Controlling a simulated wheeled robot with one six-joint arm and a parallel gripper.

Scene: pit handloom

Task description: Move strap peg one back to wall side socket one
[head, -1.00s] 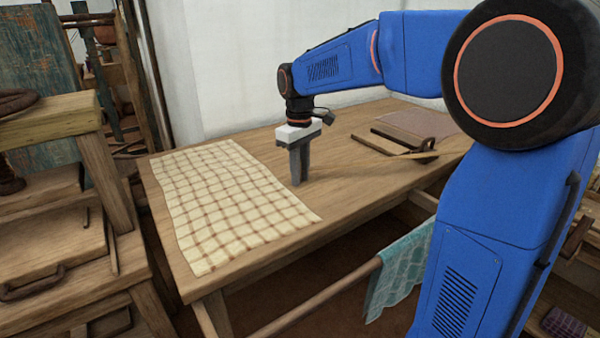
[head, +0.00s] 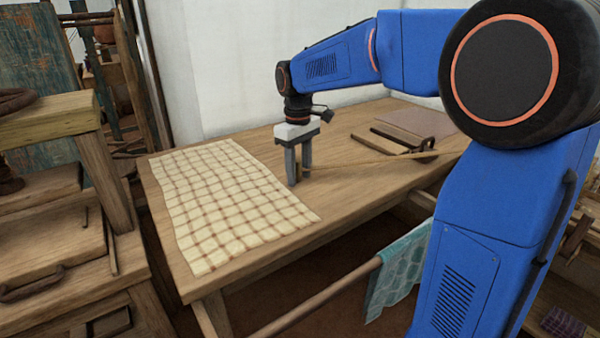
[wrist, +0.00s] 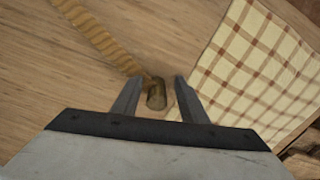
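A short brown peg (wrist: 156,97) stands between the two fingers of my gripper (wrist: 158,82) in the wrist view, with a visible gap on both sides. I take it for strap peg one. A tan ropelike strap (wrist: 100,38) runs from the peg to the upper left there. In the head view the strap (head: 375,160) runs from my gripper (head: 299,182) to the right across the table. My gripper points down, fingers apart, low over the tabletop right of the checked cloth. I cannot make out wall side socket one.
The checked cloth (head: 225,205) covers the left of the wooden table (head: 250,142). A dark-framed wooden piece (head: 400,140) lies at the back right. A white wall (head: 250,60) stands behind. A teal cloth (head: 398,265) hangs from a rod in front.

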